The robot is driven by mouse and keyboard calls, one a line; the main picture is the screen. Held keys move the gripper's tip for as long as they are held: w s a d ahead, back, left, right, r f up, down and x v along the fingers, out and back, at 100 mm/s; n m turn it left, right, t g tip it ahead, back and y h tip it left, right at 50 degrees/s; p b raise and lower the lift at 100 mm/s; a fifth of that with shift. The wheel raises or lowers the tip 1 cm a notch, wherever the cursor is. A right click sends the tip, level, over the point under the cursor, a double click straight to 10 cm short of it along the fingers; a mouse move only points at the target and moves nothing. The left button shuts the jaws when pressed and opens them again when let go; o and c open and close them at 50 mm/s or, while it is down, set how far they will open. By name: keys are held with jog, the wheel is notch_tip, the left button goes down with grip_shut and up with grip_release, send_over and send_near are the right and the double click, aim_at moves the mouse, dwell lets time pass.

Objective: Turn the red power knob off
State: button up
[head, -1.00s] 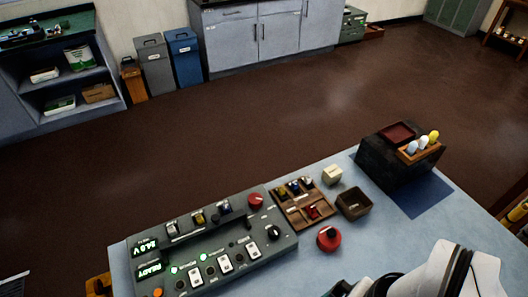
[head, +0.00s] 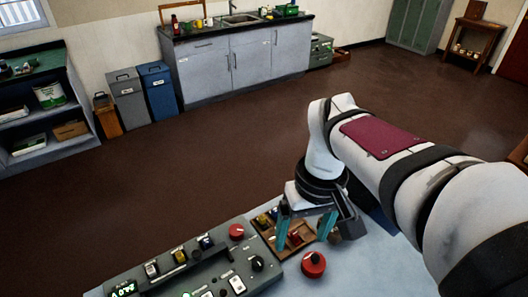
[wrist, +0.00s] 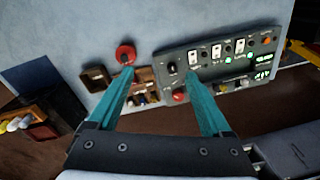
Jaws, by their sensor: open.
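A red knob (head: 236,231) sits at the far right corner of the grey control panel (head: 205,262); in the wrist view it shows (wrist: 180,96) near my right-hand finger. I cannot read which is labelled power. My gripper (head: 303,240) is open and empty, its teal fingers pointing down over the wooden tray. In the wrist view its fingertips (wrist: 158,72) are spread apart, above the tray and panel edge.
A divided wooden tray (head: 285,250) with small coloured parts lies beside the panel. A black knob (head: 257,263) and several switches are on the panel. In the wrist view, a dark box (wrist: 50,105) with coloured pegs stands left.

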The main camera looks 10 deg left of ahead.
jog(key=w+a+f+n, duration=0.2)
jog(key=w+a+n, duration=0.3)
jog(key=w+a, duration=0.15)
jog(key=n, duration=0.6)
send_near(236, 230)
jog(key=shift+n+t+h, duration=0.3)
jog(key=shift+t+h, duration=0.1)
jog(key=f, duration=0.9)
jog(key=shift+a, duration=0.35)
jog(key=shift+r, duration=0.1)
grip_shut()
